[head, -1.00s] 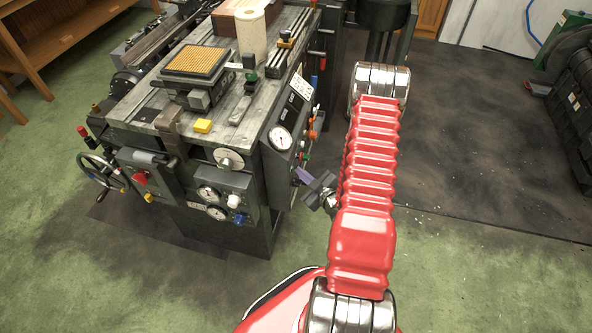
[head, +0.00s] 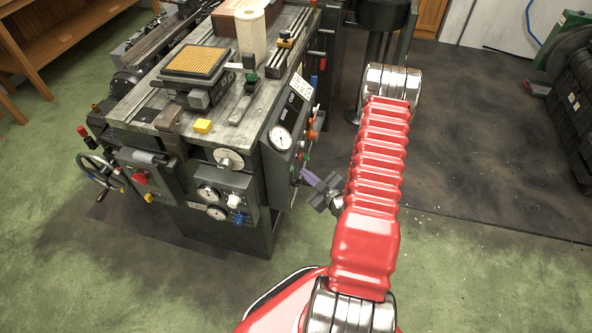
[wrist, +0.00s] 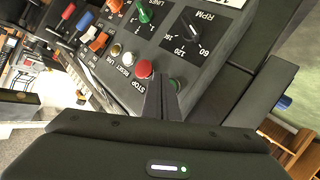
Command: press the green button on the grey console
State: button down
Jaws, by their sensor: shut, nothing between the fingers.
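The grey console (wrist: 215,55) fills the upper middle of the wrist view. The green button (wrist: 177,84) sits on its panel by the lower edge, partly hidden behind my fingers. The red STOP button (wrist: 144,69) is just left of it. My gripper (wrist: 158,78) is shut and empty, its tips appearing between the red and green buttons. I cannot tell from this view whether the tips touch the panel. In the head view my gripper (head: 307,176) is beside the console's right-hand panel (head: 279,160), and the green button cannot be made out clearly there.
The wrist view shows a white RESET button (wrist: 128,58), an RPM knob (wrist: 191,31), a green-handled selector (wrist: 145,12) and orange switches (wrist: 98,40) nearby. In the head view a gauge (head: 280,138) is on the panel. Open floor (head: 470,265) lies to the right.

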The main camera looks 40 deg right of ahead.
jog(key=s+d, duration=0.1)
jog(key=s, duration=0.1)
jog(key=s+d, duration=0.2)
dwell(0.4)
dwell(0.8)
